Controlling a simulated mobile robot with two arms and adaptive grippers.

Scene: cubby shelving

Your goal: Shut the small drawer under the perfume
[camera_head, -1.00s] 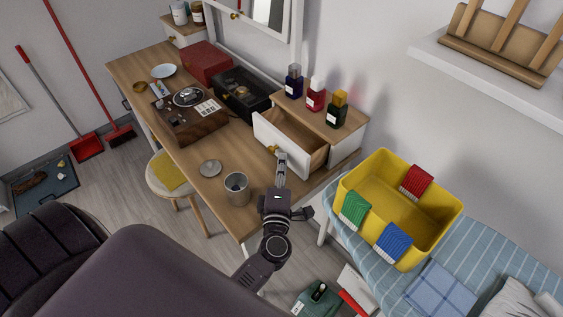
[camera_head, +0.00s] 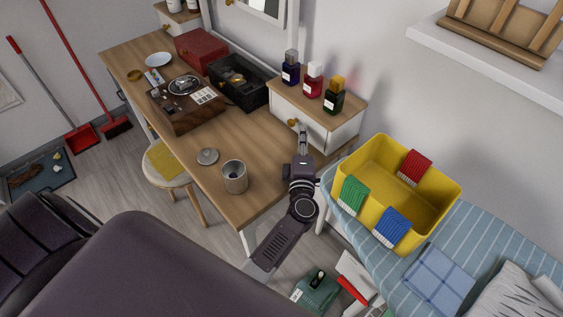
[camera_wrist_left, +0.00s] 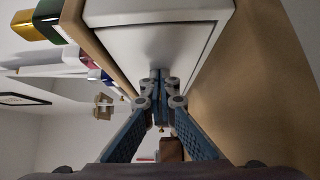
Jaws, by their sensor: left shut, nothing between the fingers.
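The small white drawer (camera_head: 280,108) sits in the wooden-topped unit (camera_head: 345,118) on the desk, and its front looks flush or nearly flush with the unit. Its brass knob (camera_head: 292,122) shows beside my gripper. Three perfume bottles stand on top: a dark blue one (camera_head: 290,72), a red one (camera_head: 313,82) and a dark green one with a gold cap (camera_head: 334,98). My left gripper (camera_head: 303,132) is shut and empty, its tips at the drawer front. In the left wrist view the shut fingers (camera_wrist_left: 160,78) meet the white front (camera_wrist_left: 155,30); exact contact is hard to tell.
A metal cup (camera_head: 234,178) and a round lid (camera_head: 208,156) stand on the desk, left of my arm. A yellow bin (camera_head: 370,150) with coloured cloths is close on the right. A black open box (camera_head: 228,98) lies left of the drawer unit.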

